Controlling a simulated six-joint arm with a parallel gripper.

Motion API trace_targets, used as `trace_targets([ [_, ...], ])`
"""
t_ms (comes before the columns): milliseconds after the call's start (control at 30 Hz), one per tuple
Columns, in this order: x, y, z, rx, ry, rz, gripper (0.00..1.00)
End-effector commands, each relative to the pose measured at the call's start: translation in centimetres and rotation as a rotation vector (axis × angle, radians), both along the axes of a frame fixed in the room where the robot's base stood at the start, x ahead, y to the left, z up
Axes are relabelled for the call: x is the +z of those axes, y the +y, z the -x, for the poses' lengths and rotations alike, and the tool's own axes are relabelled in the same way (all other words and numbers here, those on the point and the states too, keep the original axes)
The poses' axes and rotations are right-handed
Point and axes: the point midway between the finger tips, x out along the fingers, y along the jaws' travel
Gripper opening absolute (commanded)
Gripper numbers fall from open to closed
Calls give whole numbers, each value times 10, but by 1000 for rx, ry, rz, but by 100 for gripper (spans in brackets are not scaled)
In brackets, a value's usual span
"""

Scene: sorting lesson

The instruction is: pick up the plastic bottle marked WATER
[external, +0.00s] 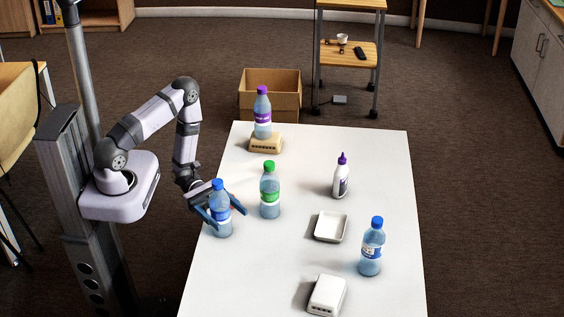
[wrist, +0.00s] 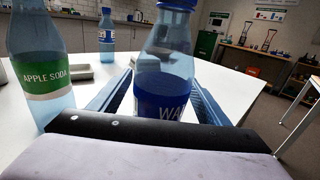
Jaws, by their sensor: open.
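A clear plastic bottle with a blue cap and blue label (external: 220,214) stands upright at the left edge of the white table. In the wrist view its label, starting "WA", shows on the bottle (wrist: 166,75); the rest of the word is hidden. My gripper (external: 228,213) is open, with its blue fingers on either side of this bottle. In the wrist view the fingers (wrist: 160,88) flank the bottle, and I cannot tell whether they touch it.
A green-capped bottle (external: 270,192), labelled APPLE SODA in the wrist view (wrist: 42,75), stands close by. Another blue-capped bottle (external: 371,248), a purple-capped bottle (external: 263,115) on a tan block (external: 266,144), a glue bottle (external: 341,180), a white dish (external: 331,228) and a white block (external: 327,296) are further off.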

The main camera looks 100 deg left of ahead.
Motion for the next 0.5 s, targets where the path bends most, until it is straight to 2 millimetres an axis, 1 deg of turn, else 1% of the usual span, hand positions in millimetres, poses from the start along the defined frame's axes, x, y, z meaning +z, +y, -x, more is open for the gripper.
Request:
trace_targets([
  [133, 0, -5, -5, -1, 1, -1, 70],
  [367, 0, -5, -5, 0, 0, 0, 70],
  [400, 0, -5, -5, 0, 0, 0, 65],
  [467, 0, -5, -5, 0, 0, 0, 51],
  [500, 0, -5, -5, 0, 0, 0, 41],
])
